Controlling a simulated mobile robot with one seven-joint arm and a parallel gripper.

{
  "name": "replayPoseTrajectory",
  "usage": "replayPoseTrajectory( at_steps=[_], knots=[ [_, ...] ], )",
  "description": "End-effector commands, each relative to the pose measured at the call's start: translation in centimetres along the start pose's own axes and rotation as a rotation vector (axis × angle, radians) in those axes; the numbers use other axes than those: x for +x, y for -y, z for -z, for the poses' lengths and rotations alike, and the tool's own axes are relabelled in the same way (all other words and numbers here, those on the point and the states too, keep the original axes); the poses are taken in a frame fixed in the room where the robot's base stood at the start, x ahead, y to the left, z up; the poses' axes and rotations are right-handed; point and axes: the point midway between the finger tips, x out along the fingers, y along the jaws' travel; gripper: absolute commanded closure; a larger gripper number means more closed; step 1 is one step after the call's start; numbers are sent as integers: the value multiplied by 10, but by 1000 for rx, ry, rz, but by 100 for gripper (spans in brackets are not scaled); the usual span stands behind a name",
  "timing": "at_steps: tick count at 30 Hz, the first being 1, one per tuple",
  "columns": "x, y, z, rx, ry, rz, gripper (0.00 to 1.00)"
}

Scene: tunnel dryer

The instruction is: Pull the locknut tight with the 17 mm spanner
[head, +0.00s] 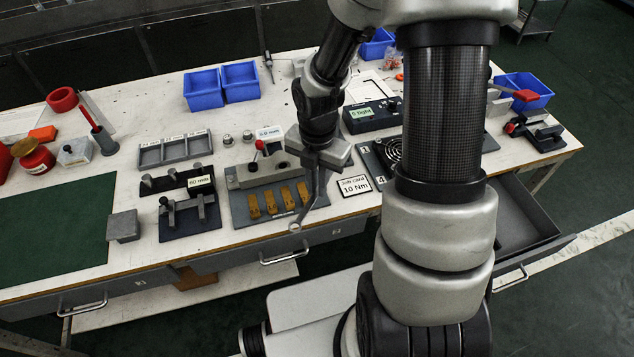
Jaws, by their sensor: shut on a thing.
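My gripper (318,168) is shut on a slim grey spanner (308,208) above the front part of the bench. The spanner hangs down and slightly left from it, its ring end near the bench's front edge. Its size mark is not readable. Left of the gripper stands a grey fixture block (262,174) with a red-knobbed clamp on a dark base holding several brass-coloured pieces (271,203). The spanner's ring is in front of this base in the picture; I cannot tell its height. I cannot make out the locknut.
A job card (354,186) reading 10 Nm and a fan unit (390,152) lie right of the gripper. Dark stands (188,215) and a grey tray (174,150) are to the left. Blue bins (203,90) stand behind. A drawer (530,222) is open at right.

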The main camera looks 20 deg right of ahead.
Motion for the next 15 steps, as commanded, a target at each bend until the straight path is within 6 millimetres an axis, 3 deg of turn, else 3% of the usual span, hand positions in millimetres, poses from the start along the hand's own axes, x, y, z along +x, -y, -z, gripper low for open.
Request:
replayPoseTrajectory(
  at_steps=[15],
  knots=[
    [33, -3, -8, 2, -1, 0, 100]
  ],
)
